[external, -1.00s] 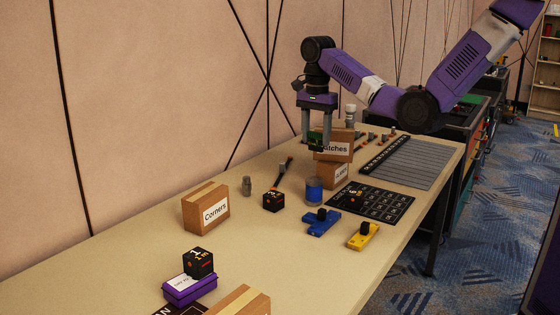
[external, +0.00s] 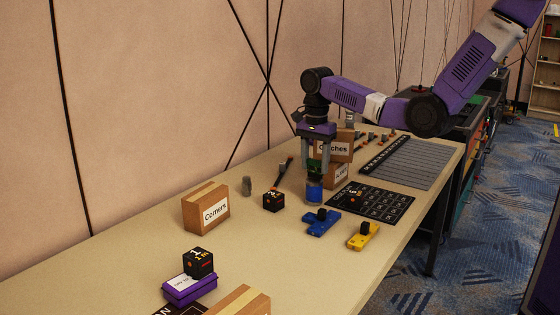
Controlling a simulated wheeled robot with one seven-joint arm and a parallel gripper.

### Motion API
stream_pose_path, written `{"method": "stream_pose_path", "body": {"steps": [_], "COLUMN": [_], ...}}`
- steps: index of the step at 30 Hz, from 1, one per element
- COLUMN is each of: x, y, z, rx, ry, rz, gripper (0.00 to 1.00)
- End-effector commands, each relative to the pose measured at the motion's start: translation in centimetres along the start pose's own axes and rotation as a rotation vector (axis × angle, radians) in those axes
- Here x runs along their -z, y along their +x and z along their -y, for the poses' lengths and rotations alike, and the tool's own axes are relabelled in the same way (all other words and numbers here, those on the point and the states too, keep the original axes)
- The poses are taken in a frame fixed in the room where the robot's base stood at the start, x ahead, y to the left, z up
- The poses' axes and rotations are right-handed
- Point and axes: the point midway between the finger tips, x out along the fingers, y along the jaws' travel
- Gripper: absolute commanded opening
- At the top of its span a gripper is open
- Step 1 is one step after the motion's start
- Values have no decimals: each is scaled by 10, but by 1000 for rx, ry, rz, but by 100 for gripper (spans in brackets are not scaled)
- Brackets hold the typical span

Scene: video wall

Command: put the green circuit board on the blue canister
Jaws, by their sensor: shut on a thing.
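The blue canister (external: 314,191) stands upright on the table, in front of the stacked cardboard boxes. My gripper (external: 315,172) points down directly over it, with its fingertips around the height of the canister's top. It is shut on the green circuit board (external: 316,166), of which only a small dark green part shows between the fingers. The fingers hide most of the board and part of the canister's top. I cannot tell whether the board touches the canister.
Two stacked boxes (external: 341,151) stand close behind my gripper. A black cube (external: 273,201) is left of the canister; a blue piece (external: 321,223), a yellow piece (external: 363,236) and a black mat (external: 371,201) lie nearby. A "Corners" box (external: 206,208) stands farther left.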

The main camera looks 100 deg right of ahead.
Motion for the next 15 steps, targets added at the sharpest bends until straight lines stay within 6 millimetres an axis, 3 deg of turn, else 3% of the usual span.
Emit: {"method": "stream_pose_path", "body": {"steps": [3, 4, 7, 15], "x": [0, 0, 0, 0], "y": [4, 3, 3, 3], "z": [0, 0, 0, 0], "rx": [0, 0, 0, 0], "ry": [0, 0, 0, 0], "rz": [0, 0, 0, 0], "gripper": [12, 54, 72, 72]}}
